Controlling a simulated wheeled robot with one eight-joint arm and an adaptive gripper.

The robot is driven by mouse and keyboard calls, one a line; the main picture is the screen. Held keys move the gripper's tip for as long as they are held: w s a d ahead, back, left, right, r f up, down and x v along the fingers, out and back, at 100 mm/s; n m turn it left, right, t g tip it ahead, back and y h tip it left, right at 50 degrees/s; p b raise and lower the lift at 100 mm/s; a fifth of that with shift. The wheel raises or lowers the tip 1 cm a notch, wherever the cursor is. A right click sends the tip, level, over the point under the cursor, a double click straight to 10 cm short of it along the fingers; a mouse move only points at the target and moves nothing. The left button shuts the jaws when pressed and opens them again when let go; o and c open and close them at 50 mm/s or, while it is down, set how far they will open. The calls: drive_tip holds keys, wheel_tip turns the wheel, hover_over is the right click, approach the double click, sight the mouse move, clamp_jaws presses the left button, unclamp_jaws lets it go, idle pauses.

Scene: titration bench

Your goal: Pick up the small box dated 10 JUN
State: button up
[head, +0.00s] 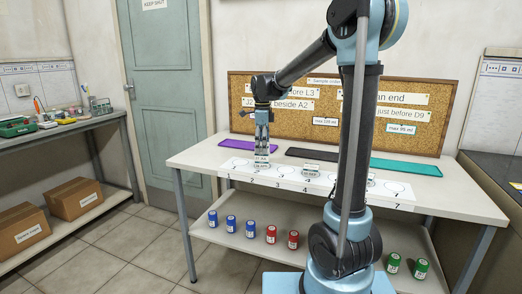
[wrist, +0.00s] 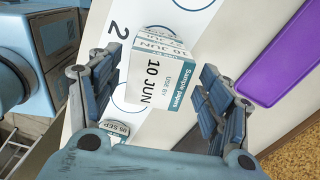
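The small white box dated 10 JUN (wrist: 157,72) lies between the two fingers of my gripper (wrist: 160,82) in the wrist view. Narrow gaps seem to show between the box and the fingers, so my gripper looks open around it. In the head view, my gripper (head: 262,140) points down over the bench, with a small box (head: 262,153) at its fingertips; its date is too small to read surely. A box dated 05 SEP (wrist: 119,130) shows partly in the wrist view, farther from the camera and partly hidden.
A numbered white strip (head: 236,164) with circles runs along the bench. Other small boxes (head: 309,171) stand to the right. Purple (head: 240,144), black and teal mats lie behind. A corkboard (head: 260,98) stands at the back. Blue, red and green jars are on the lower shelf.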

drive_tip(key=c, duration=1.1)
drive_tip(key=shift+r, duration=0.1)
